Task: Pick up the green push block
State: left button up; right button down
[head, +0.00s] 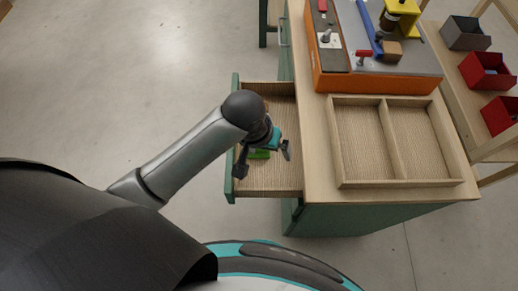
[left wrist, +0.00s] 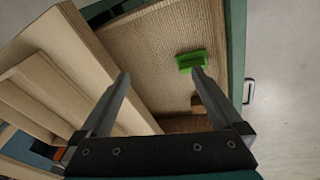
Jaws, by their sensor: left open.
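The green push block (head: 260,154) lies on the woven floor of an open drawer (head: 283,178). In the head view it is partly hidden under my left gripper (head: 263,161). In the left wrist view the green push block (left wrist: 191,61) lies beyond the tip of the right-hand finger. My left gripper (left wrist: 160,80) is open and empty, with its fingers spread wide over the drawer. I cannot tell the exact height of the fingertips above the block. My right gripper is in neither view.
A small brown piece (left wrist: 198,104) lies in the drawer near the right-hand finger. A wooden tray with two compartments (head: 388,185) sits on the table top, behind it an orange-sided workstation (head: 390,84). Red bins (head: 487,72) and a grey bin (head: 465,33) stand at the right.

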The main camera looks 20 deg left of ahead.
pick_arm(q)
jog(key=w+a+r+n+y, duration=0.2)
jog(key=w+a, duration=0.1)
jog(key=w, duration=0.2)
jog(key=n+b, duration=0.1)
jog(key=b, duration=0.4)
send_over(260, 154)
jog(key=shift+g, duration=0.4)
jog(key=f, duration=1)
jog(key=shift+w+a+f, duration=0.25)
jog(key=shift+f, duration=0.05)
notch_tip(260, 154, down, 3)
jog(key=shift+w+a+f+b, duration=0.1)
jog(key=shift+f+b, duration=0.1)
jog(key=shift+b, duration=0.6)
jog(key=shift+f, duration=0.65)
jog(key=shift+w, duration=0.1)
jog(key=c, duration=1.1)
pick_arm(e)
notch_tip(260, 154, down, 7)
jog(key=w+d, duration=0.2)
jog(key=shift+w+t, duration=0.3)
pick_arm(q)
jog(key=shift+r, duration=0.15)
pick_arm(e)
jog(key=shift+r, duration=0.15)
